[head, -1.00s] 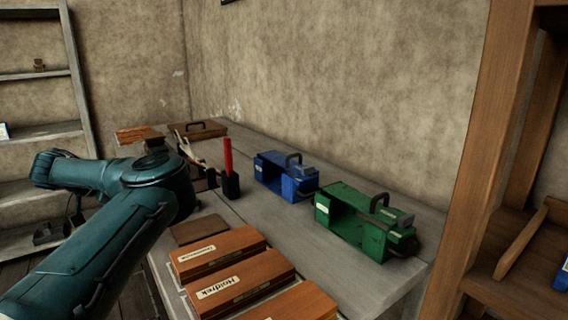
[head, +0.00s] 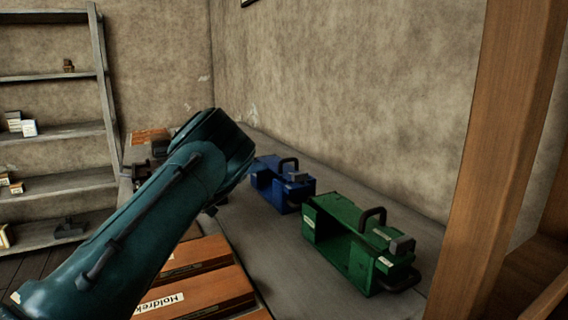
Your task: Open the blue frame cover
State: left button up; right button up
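The blue frame (head: 287,196) stands on the grey bench near the wall, behind the green one. It has a dark handle on top, a grey block and a recess at its left. I cannot tell its cover from its body, or how the cover stands. My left arm comes in from the lower left, and its thick teal link ends just left of the blue frame in the picture. A dark shape (head: 140,173) left of the link may be my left gripper; its fingers cannot be made out. My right gripper is not in view.
A green frame (head: 345,235) with a dark handle stands nearer on the bench (head: 255,232). Labelled wooden boxes (head: 205,287) lie at the front, partly behind my arm. A wooden post (head: 500,150) rises at right. A grey shelf (head: 65,133) stands at left.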

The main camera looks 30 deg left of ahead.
aim_at(280, 162)
pick_arm(q)
jog(key=x, duration=0.8)
jog(key=shift+w+d, duration=0.1)
jog(key=shift+w, duration=0.1)
jog(key=shift+f, duration=0.1)
grip_shut()
